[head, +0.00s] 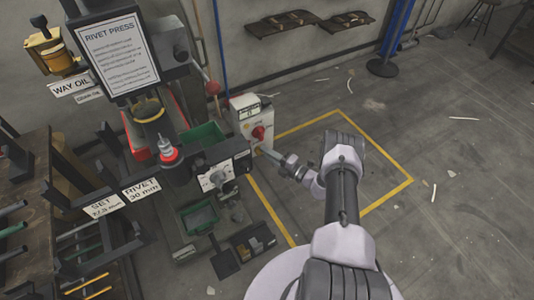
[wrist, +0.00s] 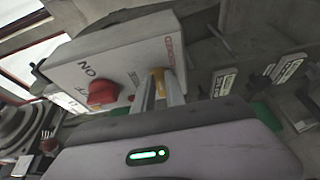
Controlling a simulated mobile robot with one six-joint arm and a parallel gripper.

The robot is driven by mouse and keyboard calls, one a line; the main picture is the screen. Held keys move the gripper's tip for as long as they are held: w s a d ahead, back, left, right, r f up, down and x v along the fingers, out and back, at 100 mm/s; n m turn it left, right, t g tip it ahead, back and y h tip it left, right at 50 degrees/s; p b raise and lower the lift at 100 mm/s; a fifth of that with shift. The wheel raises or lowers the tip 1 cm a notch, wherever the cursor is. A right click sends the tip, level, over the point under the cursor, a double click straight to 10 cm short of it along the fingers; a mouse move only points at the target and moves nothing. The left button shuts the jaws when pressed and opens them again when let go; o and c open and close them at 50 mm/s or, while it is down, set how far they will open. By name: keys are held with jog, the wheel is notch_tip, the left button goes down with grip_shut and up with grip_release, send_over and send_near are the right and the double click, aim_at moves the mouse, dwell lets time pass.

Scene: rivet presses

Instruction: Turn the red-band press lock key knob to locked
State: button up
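The press (head: 220,160) stands left of centre in the head view, with a red ring (head: 168,155) around one upright part. A white control box (head: 243,108) on its right side carries a red knob (head: 258,132). In the wrist view the box (wrist: 125,58) shows this red knob (wrist: 103,93) by ON and OFF lettering. Right of it is a small yellow part (wrist: 158,80), perhaps the lock key knob's plate. My gripper (wrist: 158,88) has its two fingers close on either side of this yellow part. The fingertips hide the knob itself, and contact cannot be made out.
A RIVET PRESS sign (head: 118,50) stands at upper left.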

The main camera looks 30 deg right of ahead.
jog(key=o, duration=0.4)
jog(key=shift+c, duration=0.2)
jog(key=p+v, duration=0.4)
jog(key=v, duration=1.3)
jog(key=shift+s, duration=0.15)
jog(key=shift+d+f, duration=0.1)
